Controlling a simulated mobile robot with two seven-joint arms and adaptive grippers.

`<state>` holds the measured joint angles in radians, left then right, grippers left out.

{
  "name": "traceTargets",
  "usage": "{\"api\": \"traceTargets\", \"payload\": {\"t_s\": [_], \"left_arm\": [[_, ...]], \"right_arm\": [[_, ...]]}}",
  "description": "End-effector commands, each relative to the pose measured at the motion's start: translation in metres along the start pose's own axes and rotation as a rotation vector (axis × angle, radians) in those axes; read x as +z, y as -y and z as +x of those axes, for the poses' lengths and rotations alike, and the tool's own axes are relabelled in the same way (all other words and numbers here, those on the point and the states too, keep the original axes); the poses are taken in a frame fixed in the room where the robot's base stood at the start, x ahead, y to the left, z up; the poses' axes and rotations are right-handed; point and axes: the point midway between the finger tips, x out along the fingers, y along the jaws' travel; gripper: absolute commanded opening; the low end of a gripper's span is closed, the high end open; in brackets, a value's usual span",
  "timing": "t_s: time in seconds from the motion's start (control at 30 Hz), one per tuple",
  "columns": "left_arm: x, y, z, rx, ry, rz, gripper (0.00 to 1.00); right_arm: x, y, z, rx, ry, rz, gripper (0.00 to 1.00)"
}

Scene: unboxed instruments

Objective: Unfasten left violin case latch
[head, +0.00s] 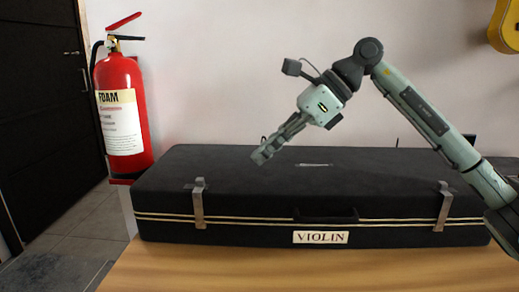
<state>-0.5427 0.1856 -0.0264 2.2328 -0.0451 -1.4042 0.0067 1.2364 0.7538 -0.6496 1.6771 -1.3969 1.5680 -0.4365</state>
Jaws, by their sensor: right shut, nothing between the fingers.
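A long black violin case (400,172) lies closed on a wooden table, its front facing me with a "VIOLIN" label (320,237). The left latch (198,203) is a metal strip upright across the case's front seam, reaching from the lid edge to the lower body. The right latch (443,206) looks similar. My right gripper (260,158) comes in from the right, shut and empty, above the case lid, to the right of and higher than the left latch in the picture. It appears apart from the latch. My left gripper is not in view.
The case handle (326,215) is at the front middle. A red fire extinguisher (122,110) stands left of the case. The wooden table (200,268) is clear in front. A dark door (40,90) is at left; a yellow instrument (507,27) hangs at upper right.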

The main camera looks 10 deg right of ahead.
Motion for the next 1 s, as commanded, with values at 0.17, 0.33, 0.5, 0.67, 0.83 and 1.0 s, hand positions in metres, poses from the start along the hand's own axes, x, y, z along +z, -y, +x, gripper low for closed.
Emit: {"api": "traceTargets", "payload": {"t_s": [0.17,0.33,0.5,0.67,0.83,1.0], "left_arm": [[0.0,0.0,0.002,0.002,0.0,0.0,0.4],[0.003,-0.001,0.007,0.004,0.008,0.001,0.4],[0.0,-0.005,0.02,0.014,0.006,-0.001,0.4],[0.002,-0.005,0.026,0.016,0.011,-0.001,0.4],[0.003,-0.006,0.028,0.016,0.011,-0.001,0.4],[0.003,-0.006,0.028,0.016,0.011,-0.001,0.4]], "right_arm": [[0.001,-0.001,0.04,0.005,-0.001,-0.001,0.0],[0.001,-0.001,0.075,0.003,0.001,-0.001,0.0],[0.021,-0.001,0.09,0.002,0.001,-0.002,0.0],[0.028,0.0,0.098,0.0,0.001,-0.002,0.0],[0.029,0.0,0.099,0.0,0.0,-0.001,0.0],[0.029,0.0,0.099,0.0,0.0,-0.001,0.0]]}}
